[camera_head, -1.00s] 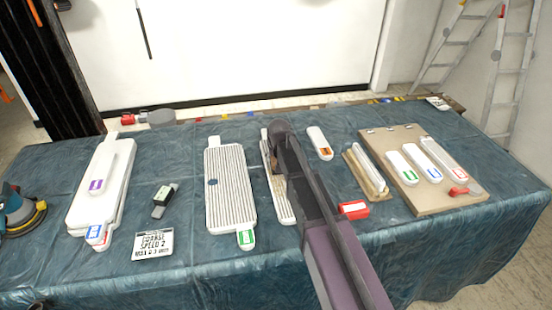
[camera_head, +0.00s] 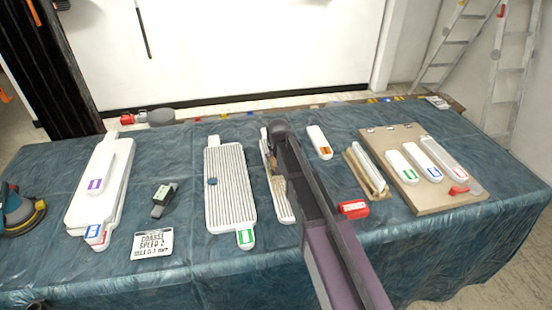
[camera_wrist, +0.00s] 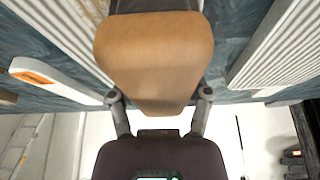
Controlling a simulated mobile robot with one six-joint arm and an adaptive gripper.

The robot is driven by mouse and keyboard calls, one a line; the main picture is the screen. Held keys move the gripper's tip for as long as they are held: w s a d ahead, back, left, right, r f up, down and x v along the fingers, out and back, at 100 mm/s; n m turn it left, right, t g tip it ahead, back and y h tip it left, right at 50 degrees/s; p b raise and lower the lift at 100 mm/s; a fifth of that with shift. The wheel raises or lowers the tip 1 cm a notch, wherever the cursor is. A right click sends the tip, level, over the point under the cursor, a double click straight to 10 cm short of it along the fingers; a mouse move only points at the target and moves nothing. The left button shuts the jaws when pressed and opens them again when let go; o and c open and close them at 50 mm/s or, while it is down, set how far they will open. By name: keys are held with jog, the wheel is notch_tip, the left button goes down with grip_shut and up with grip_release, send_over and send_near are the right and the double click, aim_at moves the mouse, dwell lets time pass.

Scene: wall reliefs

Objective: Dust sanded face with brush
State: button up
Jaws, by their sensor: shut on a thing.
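My gripper (camera_wrist: 160,98) is shut on a brush with a tan wooden body (camera_wrist: 153,50), which fills the upper middle of the wrist view.
A stacked white panel (camera_head: 84,208), a dark block (camera_head: 163,200), a sign card (camera_head: 152,244) and a sander (camera_head: 18,212) lie to the left. A red block (camera_head: 353,208), an orange-labelled piece (camera_head: 319,142) and a board (camera_head: 412,201) with tagged strips lie to the right.

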aim_at(281, 185)
jog(key=shift+f+b, duration=0.8)
jog(key=shift+f, duration=0.05)
dwell(0.3)
jog(key=shift+s+d+r, duration=0.1)
jog(key=shift+s+d, duration=0.15)
jog(key=shift+s, duration=0.6)
jog(key=shift+s+d+r, duration=0.1)
jog(key=shift+s+d, duration=0.1)
jog(key=shift+s, duration=0.6)
jog(key=shift+s+d+f, duration=0.1)
jog(key=shift+s+d, duration=0.15)
jog(key=shift+s, duration=0.55)
jog(key=shift+s+d+f, duration=0.1)
jog(key=shift+s+d, duration=0.1)
jog(key=shift+s, duration=0.6)
jog(key=shift+s, duration=0.1)
jog(key=shift+s+d, duration=0.25)
jog(key=shift+s, duration=0.55)
jog(key=shift+s+d, duration=0.25)
jog(key=shift+s, duration=0.55)
